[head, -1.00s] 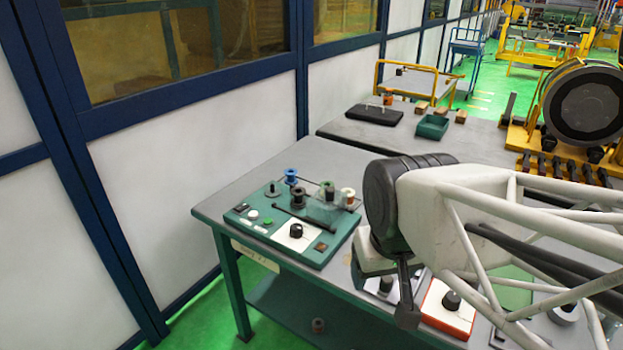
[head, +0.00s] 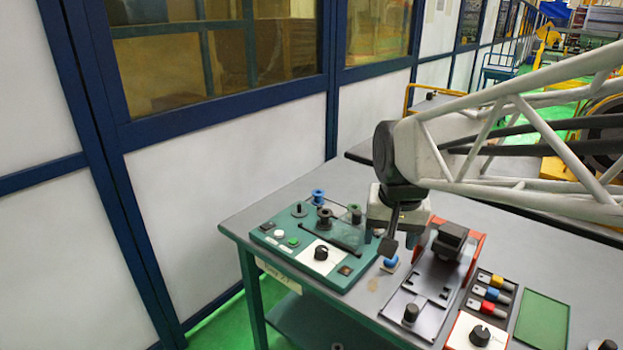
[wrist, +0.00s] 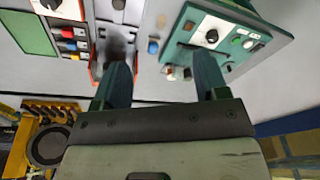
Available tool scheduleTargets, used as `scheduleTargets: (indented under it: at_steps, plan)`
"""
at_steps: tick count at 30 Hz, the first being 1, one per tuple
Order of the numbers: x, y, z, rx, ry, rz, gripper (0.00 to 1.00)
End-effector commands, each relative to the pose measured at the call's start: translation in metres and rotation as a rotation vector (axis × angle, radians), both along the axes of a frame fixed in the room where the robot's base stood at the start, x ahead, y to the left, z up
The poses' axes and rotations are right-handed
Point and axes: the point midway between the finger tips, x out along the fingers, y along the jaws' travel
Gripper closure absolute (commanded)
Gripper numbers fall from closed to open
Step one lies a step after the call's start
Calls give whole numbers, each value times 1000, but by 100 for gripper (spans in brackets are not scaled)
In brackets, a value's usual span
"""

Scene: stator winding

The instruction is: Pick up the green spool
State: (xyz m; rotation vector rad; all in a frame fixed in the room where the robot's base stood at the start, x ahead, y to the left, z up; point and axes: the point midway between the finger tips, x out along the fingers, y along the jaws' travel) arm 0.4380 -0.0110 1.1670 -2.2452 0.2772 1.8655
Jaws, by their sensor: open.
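The green spool (head: 354,213) stands at the back right of the teal panel (head: 348,283) in the head view, just left of my gripper. A blue spool (head: 318,197) and a dark spool (head: 325,218) stand to its left. My gripper (head: 388,246) points down by the panel's right edge, apart from the green spool. In the wrist view my gripper (wrist: 160,82) has its two fingers spread with nothing held between them. The teal panel (wrist: 190,50) is partly behind the right finger there, and I cannot make out the green spool in that view.
A black-and-red device (head: 430,275) is just right of my gripper. Farther right are a tray with coloured pieces (head: 491,295) and a green mat (head: 543,322). A blue-framed wall (head: 230,130) borders the table's left.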

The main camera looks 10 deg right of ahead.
Motion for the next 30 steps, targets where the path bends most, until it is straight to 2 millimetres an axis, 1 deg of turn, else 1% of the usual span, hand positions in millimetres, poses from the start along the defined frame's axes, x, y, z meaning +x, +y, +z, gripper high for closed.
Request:
scheduleTargets:
  at_steps: [1, 8, 9, 14, 20, 30]
  plan:
    - [14, -1, 0, 4, 7, -24, 33]
    - [74, -6, 0, 25, 28, -143, 33]
    - [85, -7, 0, 28, 31, -165, 33]
    - [127, -11, -5, 40, 47, -247, 33]
    - [180, -16, -16, 54, 64, -352, 33]
    - [267, -26, -48, 74, 95, -531, 33]
